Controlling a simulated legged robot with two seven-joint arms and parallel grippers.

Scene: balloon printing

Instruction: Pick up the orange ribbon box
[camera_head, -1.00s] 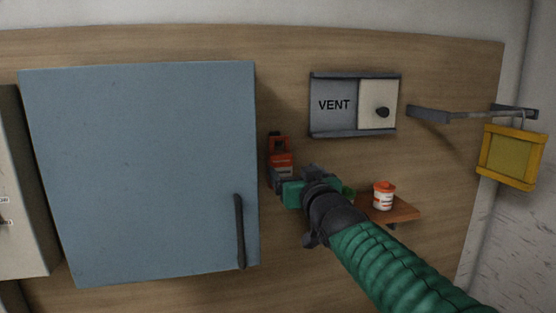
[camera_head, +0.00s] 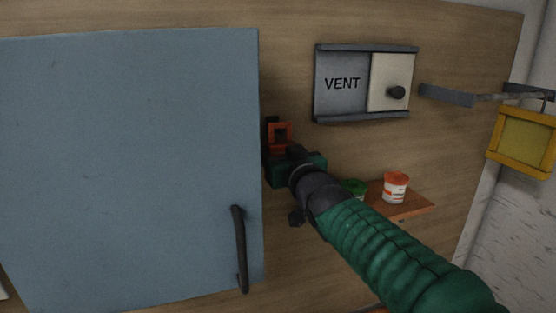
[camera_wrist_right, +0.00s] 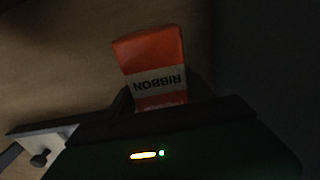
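The orange ribbon box (camera_head: 279,131) is at the wall panel, just right of the blue cabinet door. In the right wrist view its orange top and white, upside-down RIBBON label (camera_wrist_right: 150,50) show beyond my gripper. My right gripper (camera_head: 281,152) is right at the box and hides its lower part. Dark finger shapes flank the box, but I cannot tell whether they press on it. What the box rests on is hidden. My left gripper is in neither view.
The blue cabinet door (camera_head: 130,160) with its dark handle (camera_head: 240,250) is close on the left. A VENT panel (camera_head: 342,84) with a knob is above right. A small shelf (camera_head: 408,206) holds an orange-lidded tub (camera_head: 396,187) and a green item (camera_head: 355,187). A yellow frame (camera_head: 525,140) hangs at the right.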

